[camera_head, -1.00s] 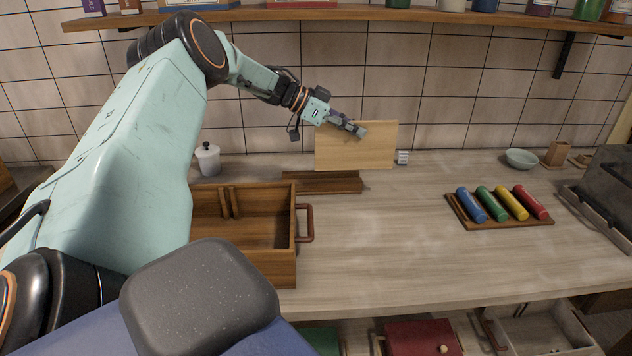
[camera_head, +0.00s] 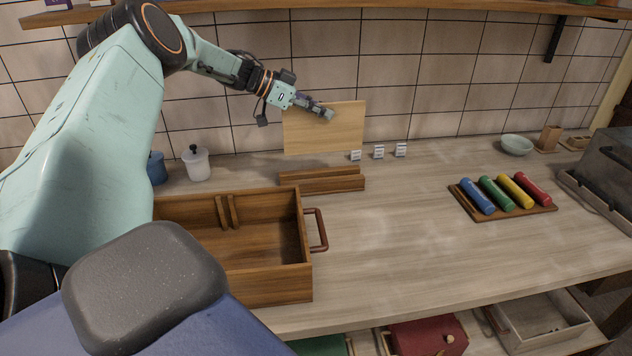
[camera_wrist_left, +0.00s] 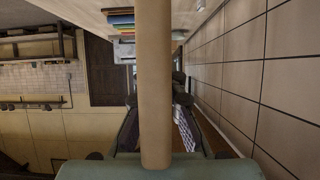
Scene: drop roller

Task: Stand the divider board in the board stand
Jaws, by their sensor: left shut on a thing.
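The divider board (camera_head: 312,136) is a flat, light wooden panel held upright in front of the tiled wall. My left gripper (camera_head: 328,113) is shut on it near its upper middle. In the left wrist view the board (camera_wrist_left: 155,80) shows edge-on as a tan strip between the fingers. The board stand (camera_head: 322,181) is a low brown wooden piece with a lengthwise slot, on the counter below the board. The board's lower edge appears above and behind the stand, apart from it. My right gripper is not in view.
A wooden box (camera_head: 285,287) with a handle stands in front of the stand. White label blocks (camera_head: 378,152) stand to the right. A tray (camera_head: 513,213) holds coloured rollers. A lidded white jar (camera_head: 196,163) is at left. The middle counter is clear.

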